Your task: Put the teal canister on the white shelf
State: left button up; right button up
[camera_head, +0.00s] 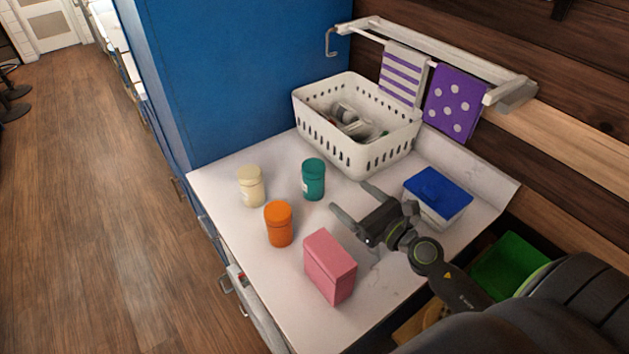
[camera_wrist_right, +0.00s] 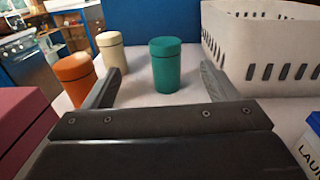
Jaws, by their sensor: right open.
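The teal canister (camera_head: 313,180) stands upright on the white counter, between the cream canister and the white basket. In the right wrist view the teal canister (camera_wrist_right: 165,66) stands ahead, between the lines of the two fingers and beyond their tips. My right gripper (camera_head: 350,203) is open and empty, low over the counter, with its fingers pointing toward the teal canister and apart from it. A white wall rack (camera_head: 440,52) with a shelf-like top is on the wood wall at the upper right; I cannot tell whether it is the white shelf. My left gripper is not in view.
A cream canister (camera_head: 250,186), an orange canister (camera_head: 278,224) and a pink box (camera_head: 329,267) stand on the counter (camera_head: 235,230). A perforated white basket (camera_head: 345,150) is behind. A blue-lidded tub (camera_head: 437,196) stands right of my gripper. Towels hang from the rack.

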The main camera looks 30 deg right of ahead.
aim_at(320, 184)
notch_tip(320, 184, down, 4)
jog(key=b, duration=0.3)
jog(key=shift+w+d, duration=0.1)
jog(key=shift+w, duration=0.05)
jog(key=shift+w+f+b, duration=0.1)
jog(key=shift+f+b, duration=0.35)
jog(key=shift+w, duration=0.25)
jog(key=p+x, duration=0.2)
jog(key=x, duration=0.9)
jog(key=shift+d+f+b+x, duration=0.1)
jog(key=shift+f+b+x, duration=0.05)
jog(key=shift+x, duration=1.35)
jog(key=shift+d+f+b+x, duration=0.15)
jog(key=shift+x, duration=1.35)
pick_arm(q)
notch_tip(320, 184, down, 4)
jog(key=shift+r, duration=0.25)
pick_arm(e)
jog(key=shift+c, duration=0.8)
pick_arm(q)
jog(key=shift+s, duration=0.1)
pick_arm(e)
jog(key=shift+r, duration=0.1)
jog(key=c, duration=1)
